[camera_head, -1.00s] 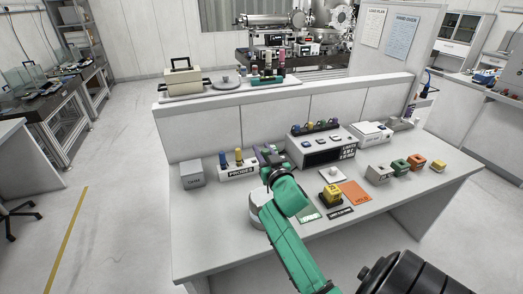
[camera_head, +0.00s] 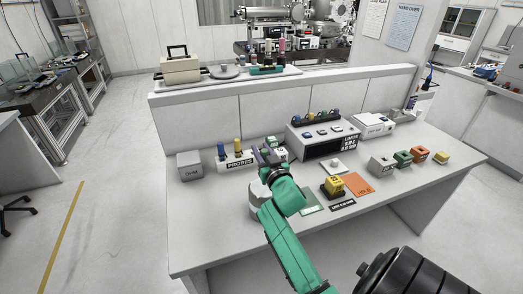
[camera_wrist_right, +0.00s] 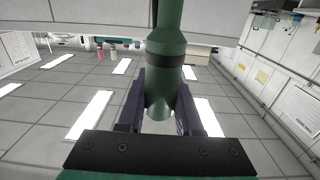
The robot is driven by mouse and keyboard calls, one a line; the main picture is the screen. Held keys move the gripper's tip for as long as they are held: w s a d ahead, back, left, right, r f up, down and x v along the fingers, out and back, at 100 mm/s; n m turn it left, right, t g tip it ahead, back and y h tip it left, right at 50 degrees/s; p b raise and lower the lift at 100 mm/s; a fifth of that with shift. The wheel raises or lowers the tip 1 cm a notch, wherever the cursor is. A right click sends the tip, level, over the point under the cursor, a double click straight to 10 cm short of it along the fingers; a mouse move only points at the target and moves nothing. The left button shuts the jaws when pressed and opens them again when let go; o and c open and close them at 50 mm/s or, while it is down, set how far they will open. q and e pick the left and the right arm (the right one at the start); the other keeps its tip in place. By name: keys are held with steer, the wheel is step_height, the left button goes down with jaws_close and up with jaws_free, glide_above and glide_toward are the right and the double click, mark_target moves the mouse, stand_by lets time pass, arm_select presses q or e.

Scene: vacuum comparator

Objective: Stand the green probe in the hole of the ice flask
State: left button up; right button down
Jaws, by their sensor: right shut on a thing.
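My right gripper (camera_head: 266,155) is shut on the green probe (camera_wrist_right: 166,75) above the middle-left of the bench. In the right wrist view the probe is a thick green cylinder with a dark band, its rounded end between the two dark fingers. In the head view the probe shows small and green (camera_head: 271,142) by the fingers. A pale rounded body (camera_head: 257,197) stands on the bench, partly behind my green right arm; it may be the ice flask, but its hole is hidden. My left gripper is not in view.
The probe rack (camera_head: 236,163) holds a blue and a yellow probe left of the gripper. A grey box (camera_head: 189,165) stands farther left. A display instrument (camera_head: 323,143), a yellow block (camera_head: 333,186) and an orange mat (camera_head: 357,184) lie right. The bench's front left is clear.

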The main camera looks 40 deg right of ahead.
stand_by(0.4)
steer(key=shift+f+b, duration=1.15)
steer(key=shift+f, duration=0.55)
steer(key=shift+f+b, duration=0.45)
steer(key=shift+f, duration=0.1)
stand_by(0.4)
steer(key=shift+f+b, duration=0.9)
steer(key=shift+f, duration=0.35)
steer(key=c, duration=0.5)
jaws_free()
